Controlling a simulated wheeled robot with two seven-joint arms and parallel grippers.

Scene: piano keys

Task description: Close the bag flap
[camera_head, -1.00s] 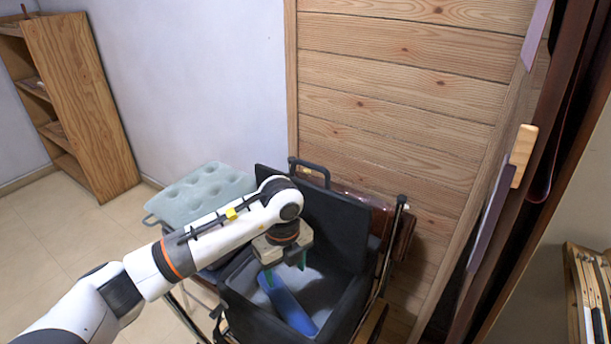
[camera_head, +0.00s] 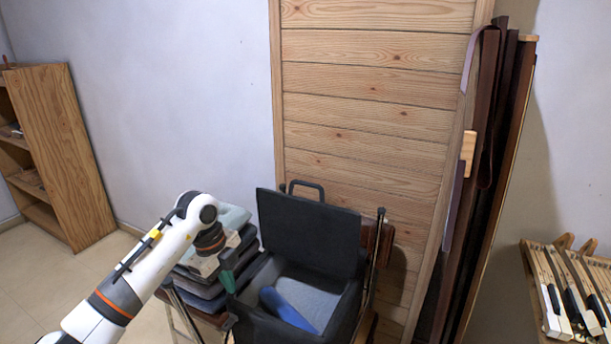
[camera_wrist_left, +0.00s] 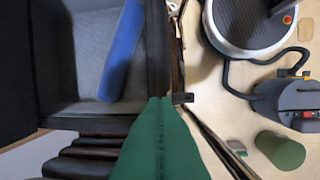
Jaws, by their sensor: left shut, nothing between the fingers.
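A dark bag (camera_head: 345,302) stands open near the wooden wall panel. Its flap (camera_head: 308,231) stands upright at the back, with a handle behind it. A blue object (camera_head: 287,310) lies inside on the grey lining, and it also shows in the left wrist view (camera_wrist_left: 122,50). My left gripper (camera_head: 229,280) is at the bag's left side, outside the opening, with its green fingers shut and empty. In the left wrist view the green fingers (camera_wrist_left: 160,103) are together beside the bag's dark rim (camera_wrist_left: 157,50). My right gripper is not in view.
A thin upright pole (camera_head: 378,250) is at the bag's right. Piano keys (camera_head: 570,290) lie at far right. A wooden shelf (camera_head: 75,150) stands far left.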

